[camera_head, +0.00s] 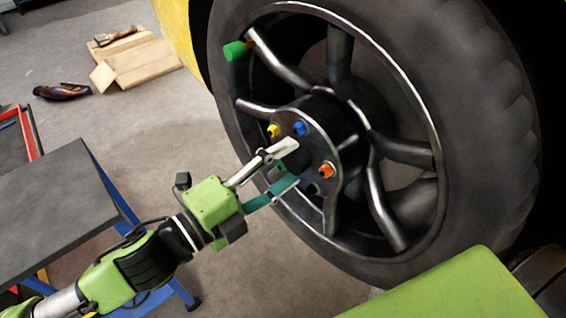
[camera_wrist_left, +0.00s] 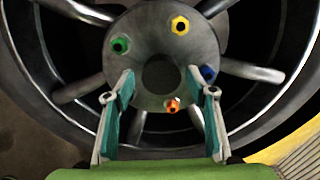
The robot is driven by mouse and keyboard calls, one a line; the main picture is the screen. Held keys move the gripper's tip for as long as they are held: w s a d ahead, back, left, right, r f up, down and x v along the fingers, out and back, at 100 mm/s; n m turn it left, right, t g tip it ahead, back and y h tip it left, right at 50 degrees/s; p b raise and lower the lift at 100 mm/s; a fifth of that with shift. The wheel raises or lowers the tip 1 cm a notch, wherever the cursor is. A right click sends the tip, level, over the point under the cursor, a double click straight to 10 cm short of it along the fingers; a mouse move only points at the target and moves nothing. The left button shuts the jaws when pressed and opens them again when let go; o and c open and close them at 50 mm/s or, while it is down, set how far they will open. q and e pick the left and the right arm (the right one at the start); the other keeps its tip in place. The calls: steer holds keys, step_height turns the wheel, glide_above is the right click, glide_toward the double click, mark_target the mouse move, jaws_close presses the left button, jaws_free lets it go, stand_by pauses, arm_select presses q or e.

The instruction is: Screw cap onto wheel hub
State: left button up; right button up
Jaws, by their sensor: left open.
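The dark round wheel hub (camera_head: 345,150) sits in the middle of the spoked wheel. Its face (camera_wrist_left: 150,35) fills the top middle of the left wrist view, with a dark central hole (camera_wrist_left: 161,74). Around it are a green nut (camera_wrist_left: 120,44), a yellow nut (camera_wrist_left: 180,25), a blue nut (camera_wrist_left: 208,73) and an orange nut (camera_wrist_left: 173,105). My left gripper (camera_head: 293,164) is open at the hub, its fingers spread to either side of the central hole, with nothing between them. I see no separate hub cap for certain. My right gripper is not in view.
A green cylinder (camera_head: 235,50) sticks out near the wheel's upper left rim. The large tyre (camera_head: 480,130) stands on the right. A dark-topped table (camera_head: 50,215) is at the left. Flattened cardboard (camera_head: 140,62) and a dark object (camera_head: 62,91) lie on the floor behind.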

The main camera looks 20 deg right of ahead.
arm_select(q)
steer(key=n+p, duration=0.2)
steer(key=n, duration=0.1)
steer(key=n+p, duration=0.2)
steer(key=n, duration=0.1)
steer(key=n+p, duration=0.2)
steer(key=n, duration=0.1)
steer(key=shift+d+r, duration=0.1)
steer(key=shift+r, duration=0.3)
steer(key=shift+f+n+p, duration=0.25)
steer(key=shift+n+p, duration=0.25)
steer(key=shift+n, duration=0.5)
steer(key=shift+f, duration=0.1)
steer(key=shift+n, duration=0.3)
steer(key=n+p, duration=0.1)
steer(key=n, duration=0.1)
steer(key=n+p, duration=0.2)
steer(key=shift+r, duration=0.4)
steer(key=n, duration=0.2)
steer(key=n+p, duration=0.1)
steer(key=n, duration=0.1)
steer(key=shift+s+f+n, duration=0.1)
steer(key=shift+f+n, duration=0.1)
steer(key=shift+n, duration=0.1)
steer(key=n, duration=0.3)
steer(key=shift+f, duration=0.2)
